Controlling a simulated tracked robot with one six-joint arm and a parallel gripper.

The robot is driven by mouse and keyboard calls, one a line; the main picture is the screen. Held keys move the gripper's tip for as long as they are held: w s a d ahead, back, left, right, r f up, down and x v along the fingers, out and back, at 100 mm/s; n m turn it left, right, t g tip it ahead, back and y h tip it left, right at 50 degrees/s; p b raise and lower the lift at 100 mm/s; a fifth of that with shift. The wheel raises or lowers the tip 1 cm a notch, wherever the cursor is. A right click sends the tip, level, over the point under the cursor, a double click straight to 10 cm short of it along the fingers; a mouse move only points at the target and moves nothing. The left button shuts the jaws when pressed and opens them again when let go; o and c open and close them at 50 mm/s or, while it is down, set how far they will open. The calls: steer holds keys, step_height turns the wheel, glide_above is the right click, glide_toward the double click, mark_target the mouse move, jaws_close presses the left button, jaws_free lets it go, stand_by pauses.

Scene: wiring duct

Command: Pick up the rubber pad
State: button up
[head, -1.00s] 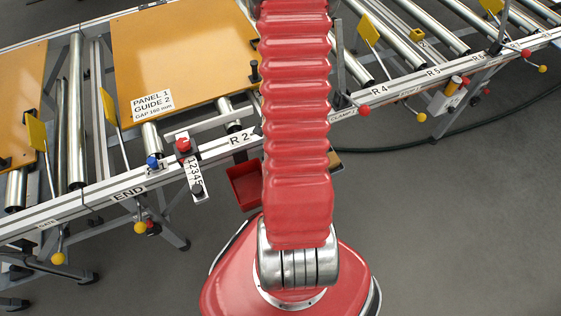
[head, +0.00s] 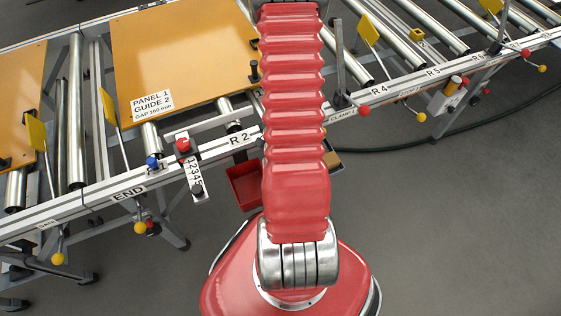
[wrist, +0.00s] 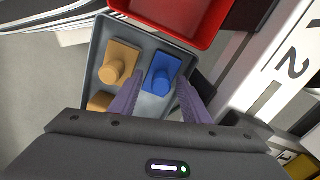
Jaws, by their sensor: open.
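In the wrist view, my gripper (wrist: 160,84) is open, with its two purple fingers reaching over a grey tray (wrist: 97,48). No piece is labelled, so I cannot tell which is the rubber pad. My arm hides the gripper in the head view.
A red bin (head: 243,186) hangs beside the conveyor rail and also shows beyond the tray in the wrist view (wrist: 185,12). The rail (head: 215,150) carries a red button (head: 183,145) and clamp levers. A tan panel (head: 180,60) lies on the rollers.

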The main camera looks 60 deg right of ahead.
stand_by(0.4)
jaws_close()
stand_by(0.4)
